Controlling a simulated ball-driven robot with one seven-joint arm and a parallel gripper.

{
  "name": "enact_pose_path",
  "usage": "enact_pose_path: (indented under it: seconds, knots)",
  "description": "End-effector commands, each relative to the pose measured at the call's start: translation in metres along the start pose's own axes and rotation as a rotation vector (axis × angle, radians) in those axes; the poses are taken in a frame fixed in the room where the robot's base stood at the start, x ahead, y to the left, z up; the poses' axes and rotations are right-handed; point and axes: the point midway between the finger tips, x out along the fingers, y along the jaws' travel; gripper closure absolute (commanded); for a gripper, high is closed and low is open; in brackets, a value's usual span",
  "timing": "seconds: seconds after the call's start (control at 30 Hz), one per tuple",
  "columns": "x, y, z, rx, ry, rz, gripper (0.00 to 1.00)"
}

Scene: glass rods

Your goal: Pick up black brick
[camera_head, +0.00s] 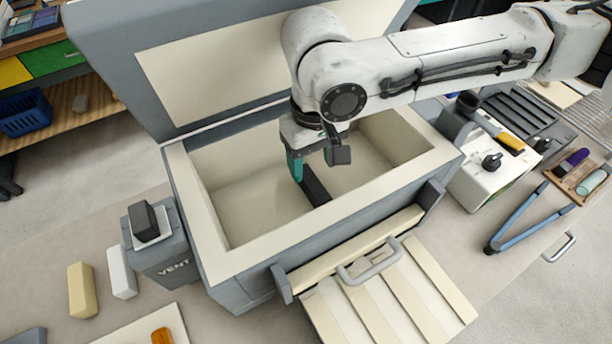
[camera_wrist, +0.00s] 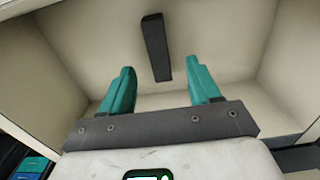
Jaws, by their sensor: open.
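A long black brick (camera_head: 316,188) lies inside the cream-lined open box (camera_head: 237,245), partly hidden by my gripper in the head view. My gripper (camera_head: 314,167) reaches down into the box, with its teal fingers apart and nothing between them. In the wrist view, the black brick (camera_wrist: 156,48) shows beyond the fingertips, roughly lined up with the gap between the fingers (camera_wrist: 163,73). It appears apart from both fingers. A smaller dark block (camera_head: 143,218) sits on a white plate on the grey post marked VENT.
The box's walls rise close around my gripper, and its raised lid (camera_head: 220,60) stands behind. A cream brick (camera_head: 82,290) and a white brick (camera_head: 121,272) stand left of the box. Blue tongs (camera_head: 525,217) and a white control unit (camera_head: 490,175) are at right.

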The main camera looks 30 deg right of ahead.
Motion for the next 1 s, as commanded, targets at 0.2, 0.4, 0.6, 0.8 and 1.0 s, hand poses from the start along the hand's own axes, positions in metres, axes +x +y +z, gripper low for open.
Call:
enact_pose_path:
  seconds: [0.2, 0.4, 0.6, 0.8, 1.0]
  knots:
    - [0.008, 0.000, 0.000, 0.001, -0.002, 0.000, 0.38]
    - [0.028, 0.001, 0.001, 0.000, -0.002, 0.001, 0.38]
    - [0.054, 0.004, 0.001, 0.000, -0.002, 0.003, 0.38]
    - [0.074, 0.003, 0.001, 0.000, -0.001, 0.000, 0.38]
    - [0.075, 0.004, 0.001, 0.000, 0.000, 0.000, 0.38]
